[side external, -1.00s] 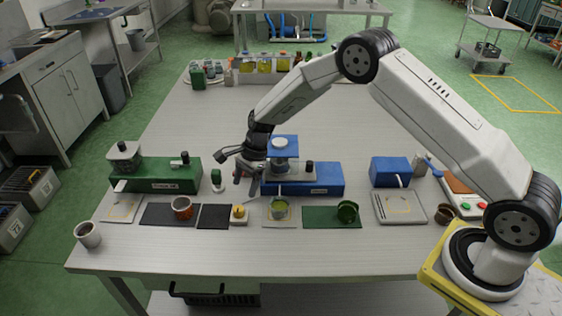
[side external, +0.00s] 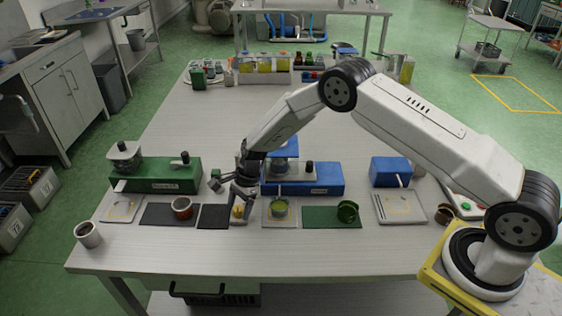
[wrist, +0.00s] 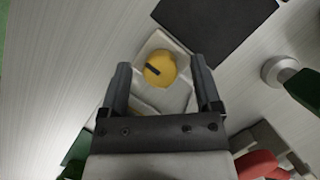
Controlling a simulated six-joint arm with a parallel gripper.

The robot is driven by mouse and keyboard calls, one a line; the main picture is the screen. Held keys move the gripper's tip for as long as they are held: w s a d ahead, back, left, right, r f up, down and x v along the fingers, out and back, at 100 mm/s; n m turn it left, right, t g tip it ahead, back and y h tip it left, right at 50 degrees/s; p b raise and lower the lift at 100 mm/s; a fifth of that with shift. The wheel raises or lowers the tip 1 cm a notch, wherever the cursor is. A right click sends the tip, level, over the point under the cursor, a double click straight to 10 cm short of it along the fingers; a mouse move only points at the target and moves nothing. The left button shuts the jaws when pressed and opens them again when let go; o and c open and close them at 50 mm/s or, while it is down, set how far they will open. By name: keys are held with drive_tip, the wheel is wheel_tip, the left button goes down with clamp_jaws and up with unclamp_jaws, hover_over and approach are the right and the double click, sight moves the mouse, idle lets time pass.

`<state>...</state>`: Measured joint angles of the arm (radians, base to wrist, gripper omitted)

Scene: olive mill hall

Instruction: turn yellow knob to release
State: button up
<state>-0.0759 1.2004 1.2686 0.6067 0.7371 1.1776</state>
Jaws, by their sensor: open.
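The yellow knob (wrist: 160,69) is round with a dark bar mark on its face. It sits on a pale square base (wrist: 150,43). In the wrist view the two jaws of my gripper (wrist: 161,62) are apart, one on each side of the knob, with gaps visible. In the side external view my gripper (side external: 241,203) points down over the knob (side external: 239,211) and partly hides it. Whether the fingertips are at the knob's height cannot be told.
A green-handled tool (side external: 215,180) and a blue machine (side external: 325,180) stand behind.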

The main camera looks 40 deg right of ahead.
clamp_jaws()
drive_tip(key=shift+w+f+n+g+h, duration=0.15)
drive_tip(key=shift+n+g, duration=0.3)
drive_tip(key=shift+n, duration=0.7)
drive_tip(key=shift+s+r+n+g+h, duration=0.15)
drive_tip(key=shift+n+g, duration=0.3)
drive_tip(key=shift+n, duration=0.7)
drive_tip(key=shift+w+f, duration=0.1)
unclamp_jaws()
drive_tip(key=v, duration=0.7)
drive_tip(key=shift+d+r, duration=0.2)
drive_tip(key=shift+r, duration=0.15)
